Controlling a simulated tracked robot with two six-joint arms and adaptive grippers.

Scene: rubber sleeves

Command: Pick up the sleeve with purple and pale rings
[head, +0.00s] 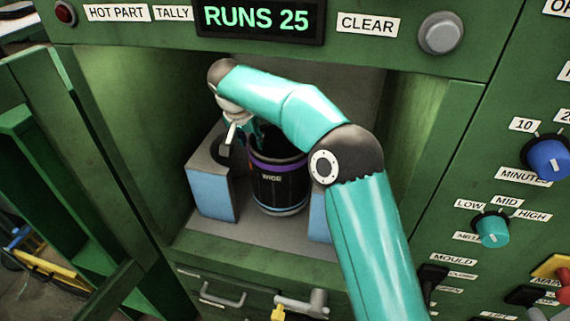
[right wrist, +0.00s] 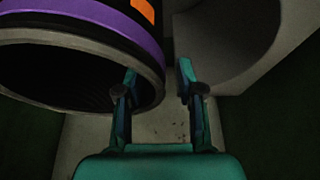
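The sleeve (head: 283,188) is a dark cylinder with a purple ring near its top, a pale ring near its foot and the word WIDE. It stands upright in the green machine's open chamber. My right gripper (head: 245,136) is at its upper left rim. In the right wrist view the sleeve (right wrist: 128,22) shows its purple band, an orange mark and grey rim. There my right gripper (right wrist: 158,75) is open, one finger overlapping the sleeve's dark mouth, the other outside its edge. I cannot tell whether they touch it. My left gripper is out of view.
A grey block with a blue face (head: 211,192) stands left of the sleeve; another blue-faced block (head: 319,217) is partly hidden behind my right arm. The chamber's green walls close in on both sides. An open green door (head: 75,150) stands at left. Knobs line the right panel.

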